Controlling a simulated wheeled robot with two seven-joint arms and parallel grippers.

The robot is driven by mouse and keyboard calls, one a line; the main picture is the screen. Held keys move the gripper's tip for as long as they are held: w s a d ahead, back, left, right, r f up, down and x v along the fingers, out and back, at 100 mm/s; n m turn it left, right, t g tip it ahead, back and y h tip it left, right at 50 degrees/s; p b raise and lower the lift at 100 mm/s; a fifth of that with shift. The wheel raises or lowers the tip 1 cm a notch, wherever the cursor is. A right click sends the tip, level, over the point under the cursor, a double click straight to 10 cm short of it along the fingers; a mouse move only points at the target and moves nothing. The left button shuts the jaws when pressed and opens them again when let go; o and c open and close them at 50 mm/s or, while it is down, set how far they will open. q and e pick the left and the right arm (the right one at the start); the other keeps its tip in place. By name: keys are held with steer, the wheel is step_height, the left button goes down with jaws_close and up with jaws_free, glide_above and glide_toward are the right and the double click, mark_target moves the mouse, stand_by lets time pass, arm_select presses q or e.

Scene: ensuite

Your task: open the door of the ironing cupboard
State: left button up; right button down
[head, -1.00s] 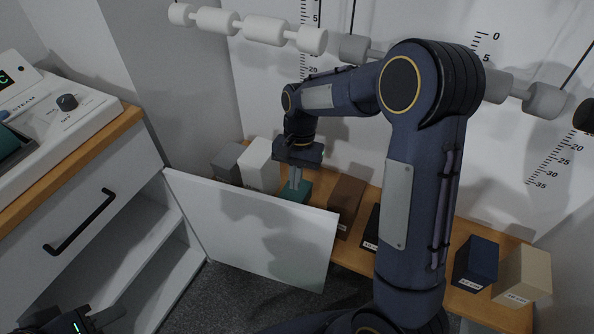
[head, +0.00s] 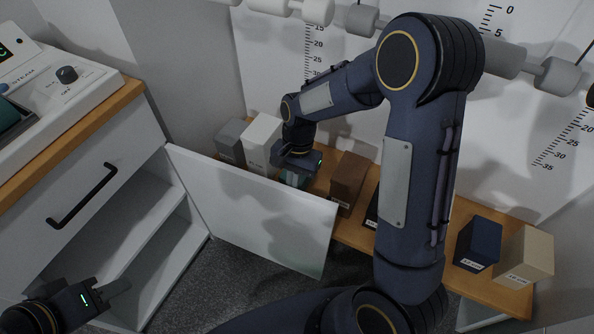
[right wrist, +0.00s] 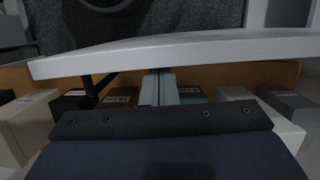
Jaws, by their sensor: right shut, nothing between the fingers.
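The white door (head: 255,215) of the ironing cupboard stands swung well out from the open cupboard, whose shelf (head: 130,245) and inside show at left. In the right wrist view the door's top edge (right wrist: 190,52) crosses above the fingers. My right gripper (right wrist: 158,88) is shut and empty, on the door's outer side, close to the panel; contact cannot be told. In the head view its fingertips are hidden behind the door. A dark bar (right wrist: 95,86), possibly the handle, shows under the door edge. My left gripper (head: 118,287) is low at left, apart from the door; its jaw state is unclear.
A wooden bench (head: 365,234) behind the door carries several blocks, among them a brown one (head: 347,182) and a white one (head: 262,142). A drawer with a black handle (head: 82,196) sits above the cupboard. Grey carpet (head: 262,262) lies below the door.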

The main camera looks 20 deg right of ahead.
mark_target(286, 196)
steer(key=shift+m, duration=0.7)
steer(key=s+a, duration=0.3)
steer(key=shift+d+r+p, duration=0.1)
steer(key=shift+r+p, duration=0.05)
steer(key=shift+p, duration=0.15)
steer(key=p+v, duration=0.9)
steer(key=v, duration=0.1)
steer(key=shift+s+d, duration=0.15)
